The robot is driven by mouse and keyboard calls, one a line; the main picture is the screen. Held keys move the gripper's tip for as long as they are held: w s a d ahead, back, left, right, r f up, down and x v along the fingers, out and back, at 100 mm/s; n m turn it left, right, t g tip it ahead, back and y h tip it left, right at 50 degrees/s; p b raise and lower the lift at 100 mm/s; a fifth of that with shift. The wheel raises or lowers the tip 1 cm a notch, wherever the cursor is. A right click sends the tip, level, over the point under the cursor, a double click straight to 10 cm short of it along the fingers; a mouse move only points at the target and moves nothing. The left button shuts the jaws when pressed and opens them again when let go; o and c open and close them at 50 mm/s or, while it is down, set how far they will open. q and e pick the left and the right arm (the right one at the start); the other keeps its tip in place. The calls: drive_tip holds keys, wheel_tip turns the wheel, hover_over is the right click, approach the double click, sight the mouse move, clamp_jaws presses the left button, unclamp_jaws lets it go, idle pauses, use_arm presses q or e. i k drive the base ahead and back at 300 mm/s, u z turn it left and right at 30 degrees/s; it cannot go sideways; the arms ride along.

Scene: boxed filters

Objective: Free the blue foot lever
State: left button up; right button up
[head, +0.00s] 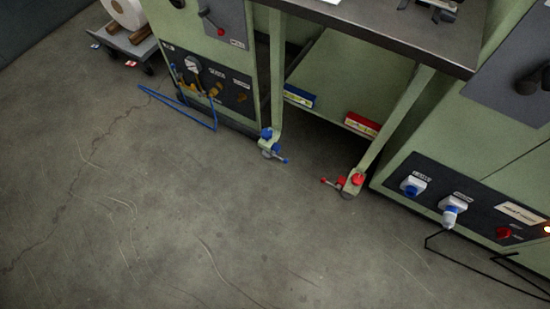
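A blue foot lever (279,159) sticks out low at the foot of the left green bench leg, close to the floor. A blue knob or cap (267,134) sits just above it on the same leg. The picture is too small to tell how the lever is held. A similar red foot lever (330,183) is at the foot of the right leg, with a red knob (357,179) beside it. Neither of my grippers shows in the head view.
A blue hose (190,115) lies on the floor by the left cabinet. Blue (299,96) and red (361,125) boxes sit on the lower shelf. A black cable (470,255) lies at right. A cart with a roll (125,12) stands back left. Floor in front is clear.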

sight(273, 153)
drive_tip(key=u, duration=0.7)
drive_tip(key=i, duration=0.95)
drive_tip(key=z, duration=0.05)
